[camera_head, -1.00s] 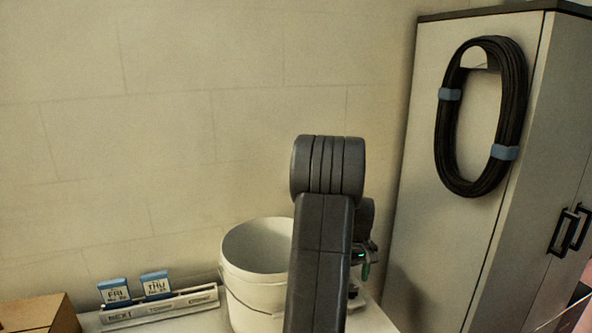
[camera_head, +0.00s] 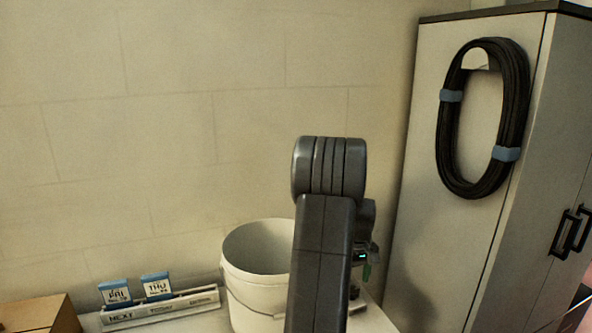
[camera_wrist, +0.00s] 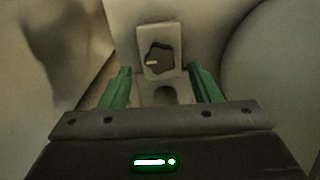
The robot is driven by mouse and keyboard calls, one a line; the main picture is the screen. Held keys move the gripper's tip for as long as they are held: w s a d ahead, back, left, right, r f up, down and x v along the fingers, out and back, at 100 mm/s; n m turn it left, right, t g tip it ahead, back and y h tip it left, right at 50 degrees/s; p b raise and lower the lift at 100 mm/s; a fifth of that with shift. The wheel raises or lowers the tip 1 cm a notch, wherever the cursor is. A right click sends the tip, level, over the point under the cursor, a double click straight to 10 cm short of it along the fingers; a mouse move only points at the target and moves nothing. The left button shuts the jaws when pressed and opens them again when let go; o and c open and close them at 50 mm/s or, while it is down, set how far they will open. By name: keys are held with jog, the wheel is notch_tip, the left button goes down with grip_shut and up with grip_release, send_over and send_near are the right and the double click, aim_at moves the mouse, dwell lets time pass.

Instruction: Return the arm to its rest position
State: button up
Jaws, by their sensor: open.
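My arm stands upright in the middle of the head view, in front of the white bucket. My gripper (camera_wrist: 160,88) shows in the wrist view with its two green fingers apart and nothing between them. Beyond the fingers, in the wrist view, is a pale plate with a dark knob (camera_wrist: 158,60). In the head view my gripper is mostly hidden behind the arm; only a small part with a lit cyan-green indicator shows at its right side.
A white bucket (camera_head: 240,285) stands on the pale table. Left of it is a day-card holder (camera_head: 180,305) with two blue-topped cards, and a cardboard box (camera_head: 40,315). A tall cabinet (camera_head: 420,220) with a hanging black cable coil (camera_head: 447,130) stands at right.

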notch_tip(320, 180, up, 11)
notch_tip(320, 180, down, 14)
jog(key=shift+s+r, duration=0.1)
jog(key=shift+r, duration=0.1)
jog(key=shift+f, duration=0.35)
jog(key=n, duration=0.5)
jog(key=shift+p, duration=0.3)
jog(key=n, duration=0.4)
jog(key=n+p, duration=0.1)
jog(key=n, duration=0.3)
jog(key=shift+r+n, duration=0.1)
jog(key=shift+n, duration=0.3)
jog(key=n+p, duration=0.1)
jog(key=n, duration=0.3)
